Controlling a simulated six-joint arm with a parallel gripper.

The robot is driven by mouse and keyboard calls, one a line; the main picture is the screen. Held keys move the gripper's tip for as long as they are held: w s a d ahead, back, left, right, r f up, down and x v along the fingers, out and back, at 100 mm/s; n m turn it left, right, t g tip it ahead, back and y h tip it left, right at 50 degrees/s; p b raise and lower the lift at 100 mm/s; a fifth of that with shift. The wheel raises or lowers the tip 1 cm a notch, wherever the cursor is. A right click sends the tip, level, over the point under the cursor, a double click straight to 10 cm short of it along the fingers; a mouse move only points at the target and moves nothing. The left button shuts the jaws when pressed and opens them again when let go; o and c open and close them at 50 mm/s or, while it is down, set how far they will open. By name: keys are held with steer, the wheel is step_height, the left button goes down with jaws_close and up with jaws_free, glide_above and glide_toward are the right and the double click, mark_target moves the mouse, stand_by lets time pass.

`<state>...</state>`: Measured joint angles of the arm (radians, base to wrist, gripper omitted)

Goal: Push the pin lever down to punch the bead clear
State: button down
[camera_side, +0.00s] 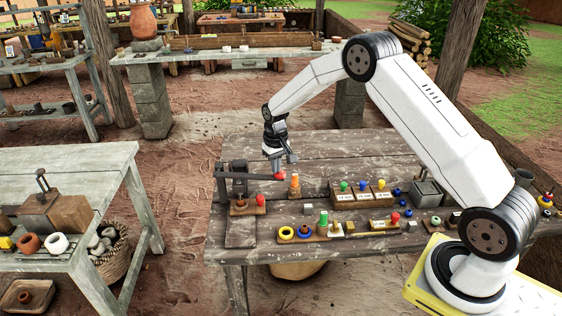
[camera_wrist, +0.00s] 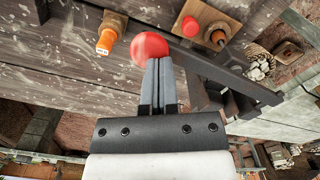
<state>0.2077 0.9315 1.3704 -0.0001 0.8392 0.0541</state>
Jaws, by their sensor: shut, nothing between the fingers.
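The pin lever is a dark bar (camera_side: 248,176) with a red ball knob (camera_side: 278,175) at its end, held by a dark upright stand (camera_side: 238,183) at the table's left. The bar runs roughly level. In the wrist view the knob (camera_wrist: 149,47) lies at my fingertips, with the bar (camera_wrist: 220,73) running off to the right. My gripper (camera_side: 289,159) is shut and empty, just above the knob. I cannot tell whether it touches.
An orange peg on a wooden base (camera_side: 295,186) stands right of the knob. Several coloured pegs, rings and blocks fill the table's middle and right. A second bench (camera_side: 70,165) stands to the left across a gap. Bare planks (camera_side: 340,145) lie behind.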

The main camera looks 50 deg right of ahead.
step_height(320, 180, up, 13)
steer(key=shift+f, duration=0.2)
stand_by(1.9)
steer(key=shift+a, duration=0.1)
steer(key=s+a+f+n+t, duration=0.1)
steer(key=s+a, duration=0.4)
steer(key=s, duration=0.7)
steer(key=s+a+f+n+t, duration=0.1)
steer(key=s+a, duration=0.5)
steer(key=s, duration=0.7)
steer(key=shift+s+f+n+t, duration=0.15)
steer(key=shift+f+n+t, duration=0.15)
steer(key=shift+f+n, duration=0.3)
steer(key=shift+w, duration=0.2)
steer(key=w+d+r+m+g, duration=0.1)
steer(key=w+d+r, duration=0.1)
steer(key=w, duration=0.6)
steer(key=w+d+r+m, duration=0.1)
steer(key=w+d+r, duration=0.1)
steer(key=w+d, duration=0.3)
steer(key=w+d+r+m+g, duration=0.1)
steer(key=w+d, duration=0.3)
steer(key=w, duration=0.8)
steer(key=shift+r+g, duration=0.3)
steer(key=shift+r, duration=0.15)
steer(key=shift+d+f, duration=0.1)
